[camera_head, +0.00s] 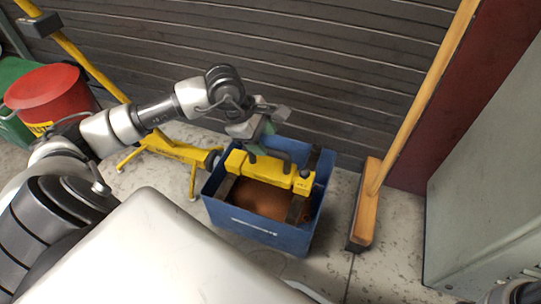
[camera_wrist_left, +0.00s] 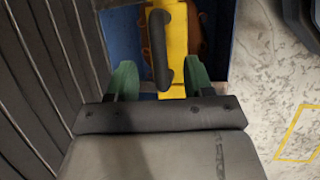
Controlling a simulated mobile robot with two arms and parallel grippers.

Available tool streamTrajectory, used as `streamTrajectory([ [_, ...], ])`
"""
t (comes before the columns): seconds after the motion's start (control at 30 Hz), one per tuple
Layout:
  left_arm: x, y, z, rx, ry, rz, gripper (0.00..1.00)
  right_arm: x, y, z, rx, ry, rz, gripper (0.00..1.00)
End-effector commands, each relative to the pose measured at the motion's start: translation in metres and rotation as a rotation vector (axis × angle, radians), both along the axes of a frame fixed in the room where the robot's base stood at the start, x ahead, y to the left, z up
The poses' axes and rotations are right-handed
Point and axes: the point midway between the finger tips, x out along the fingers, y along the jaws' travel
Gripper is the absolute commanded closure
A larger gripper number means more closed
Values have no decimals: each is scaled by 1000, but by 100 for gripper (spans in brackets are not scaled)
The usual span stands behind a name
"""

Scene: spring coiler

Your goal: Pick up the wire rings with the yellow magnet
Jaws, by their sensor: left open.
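The yellow magnet (camera_head: 270,172) is a long bar with a dark handle, lying across the blue crate (camera_head: 262,229). In the left wrist view the magnet (camera_wrist_left: 179,40) runs up the picture, with its dark handle (camera_wrist_left: 158,50) near the fingers. My left gripper (camera_head: 258,145) is just above the handle in the head view. Its green fingers (camera_wrist_left: 144,78) are open and apart, with the handle's near end between them in the picture; I cannot tell whether they touch it. Brown-orange material shows inside the crate; single wire rings cannot be made out.
A broom (camera_head: 372,200) leans upright right of the crate. A red bucket (camera_head: 50,95) and a yellow stand (camera_head: 180,152) are at the left. A grey slatted wall (camera_head: 330,70) is close behind. A grey cabinet (camera_head: 490,190) stands at the right.

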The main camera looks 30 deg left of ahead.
Motion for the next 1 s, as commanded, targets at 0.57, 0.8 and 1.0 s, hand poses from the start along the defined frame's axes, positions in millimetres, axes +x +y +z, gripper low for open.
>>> streamTrajectory([
  [0.57, 15, -7, -58, -5, 0, 1, 48, -1, 0, -50, -1, -4, -1, 62],
  [0.8, 17, -11, -62, -2, -1, 2, 48, -1, 0, -52, -1, -2, -1, 62],
  [1.0, 17, -11, -62, -3, 1, 2, 65, -1, 0, -52, -2, -2, 0, 62],
])
